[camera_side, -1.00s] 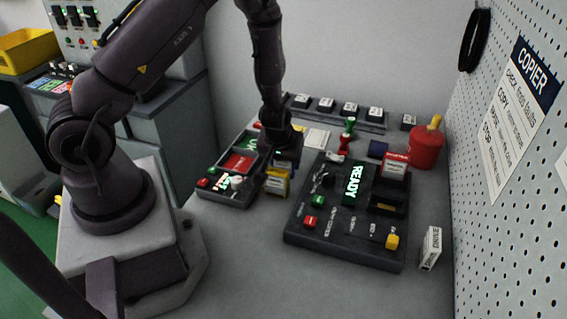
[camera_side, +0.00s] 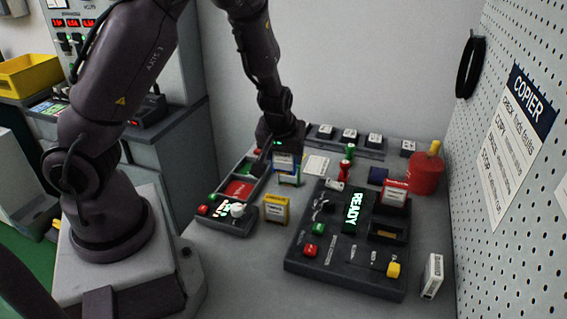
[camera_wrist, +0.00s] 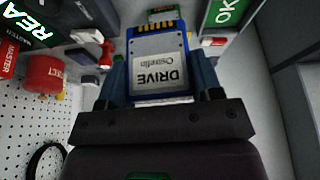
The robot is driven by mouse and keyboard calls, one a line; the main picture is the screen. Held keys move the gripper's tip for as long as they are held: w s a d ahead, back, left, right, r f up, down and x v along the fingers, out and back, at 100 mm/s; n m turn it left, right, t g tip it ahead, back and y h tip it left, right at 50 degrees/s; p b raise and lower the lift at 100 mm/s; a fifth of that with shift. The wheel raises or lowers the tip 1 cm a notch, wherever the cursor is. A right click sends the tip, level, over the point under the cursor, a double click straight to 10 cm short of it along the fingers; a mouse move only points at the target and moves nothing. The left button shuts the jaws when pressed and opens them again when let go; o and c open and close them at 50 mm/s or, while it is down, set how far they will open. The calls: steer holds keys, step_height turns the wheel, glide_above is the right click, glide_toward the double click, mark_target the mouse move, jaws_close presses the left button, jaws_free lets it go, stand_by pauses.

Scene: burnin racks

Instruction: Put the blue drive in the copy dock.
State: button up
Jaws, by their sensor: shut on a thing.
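The blue drive (camera_side: 284,164) has a white label and is held between the fingers of my gripper (camera_side: 282,152). In the wrist view the drive (camera_wrist: 158,62) sits upright between both fingers (camera_wrist: 160,80), its label reading DRIVE upside down. In the side view it is raised near the table's back middle, left of the copy dock (camera_side: 330,262). The dock is a dark box with a lit READY screen. A red master drive (camera_side: 395,193) stands in its back slot, and its front slot (camera_side: 387,231) looks empty.
A yellow drive (camera_side: 276,208) stands left of the dock, and a green one (camera_side: 290,181) shows just below the blue drive. A white drive (camera_side: 432,276) stands at the right. A tester box (camera_side: 222,226) lies left. Stamps and a red can (camera_side: 427,174) are behind.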

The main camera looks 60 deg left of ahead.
steer(key=shift+w+d+r+m, duration=0.15)
steer(key=shift+w+d+r, duration=0.15)
steer(key=shift+w+d, duration=2.7)
steer(key=shift+w+d+r+m, duration=0.3)
steer(key=shift+w+d, duration=1.15)
steer(key=shift+d, duration=3)
steer(key=shift+w+d+r+m, duration=0.1)
steer(key=shift+w+d+r, duration=0.25)
steer(key=shift+w+d, duration=2.65)
steer(key=shift+s+d+f, duration=0.2)
steer(key=shift+s+f, duration=0.05)
steer(key=shift+f, duration=0.6)
steer(key=shift+s+d+f, duration=0.25)
steer(key=shift+f, duration=0.6)
steer(key=shift+s+d+f, duration=0.2)
steer(key=shift+s+f, duration=0.05)
steer(key=shift+f, duration=0.6)
steer(key=shift+f, duration=1.2)
steer(key=o, duration=1.2)
steer(key=shift+o, duration=0.2)
steer(key=shift+r, duration=0.1)
step_height(320, 180, up, 7)
